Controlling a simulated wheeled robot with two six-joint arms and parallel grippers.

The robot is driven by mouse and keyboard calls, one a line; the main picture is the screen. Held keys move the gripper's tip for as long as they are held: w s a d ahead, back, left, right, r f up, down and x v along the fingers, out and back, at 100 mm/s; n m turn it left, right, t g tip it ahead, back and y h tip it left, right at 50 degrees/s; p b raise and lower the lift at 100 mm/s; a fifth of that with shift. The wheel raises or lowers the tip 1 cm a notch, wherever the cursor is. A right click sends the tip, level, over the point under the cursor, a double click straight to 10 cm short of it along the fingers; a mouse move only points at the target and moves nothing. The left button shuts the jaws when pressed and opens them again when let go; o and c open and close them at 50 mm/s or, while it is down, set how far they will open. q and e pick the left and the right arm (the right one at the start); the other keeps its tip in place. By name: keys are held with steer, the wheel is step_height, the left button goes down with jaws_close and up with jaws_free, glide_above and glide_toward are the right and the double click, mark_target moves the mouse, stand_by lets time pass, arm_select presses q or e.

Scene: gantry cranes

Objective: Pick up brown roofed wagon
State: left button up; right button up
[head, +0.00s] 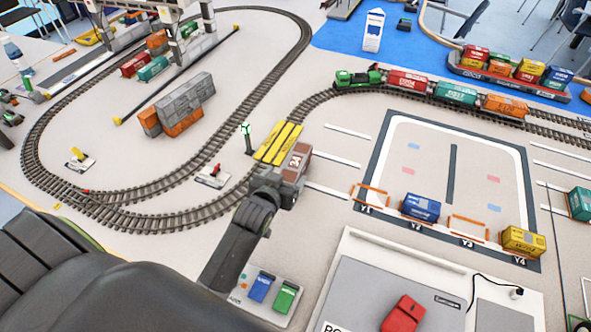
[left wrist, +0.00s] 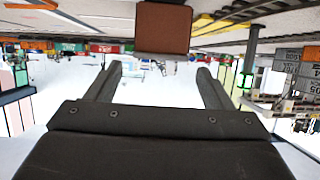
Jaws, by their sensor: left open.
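The brown roofed wagon (head: 297,162) stands by the yellow-striped crossing in the middle of the head view, with pale markings on its side. My left gripper (head: 275,187) is close in front of it on the near side, and its fingers partly cover the wagon's lower part. In the left wrist view the wagon (left wrist: 163,27) is a brown block at the top, beyond the tips of the two spread fingers. My left gripper (left wrist: 159,75) is open with nothing between its fingers there. Whether a finger touches the wagon cannot be told. My right gripper is not in view.
Yellow crossing planks (head: 278,143) and a green signal post (head: 247,138) are beside the wagon. A red-levered switch (head: 213,176) lies left of it. A control panel (head: 262,290) with blue and green blocks is below. The parking yard (head: 455,165) is to the right.

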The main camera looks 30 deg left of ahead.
mark_target(293, 167)
arm_select(q)
steer(key=shift+p+x, duration=0.35)
steer(key=shift+x, duration=2.15)
steer(key=shift+r, duration=0.1)
steer(key=c, duration=1.2)
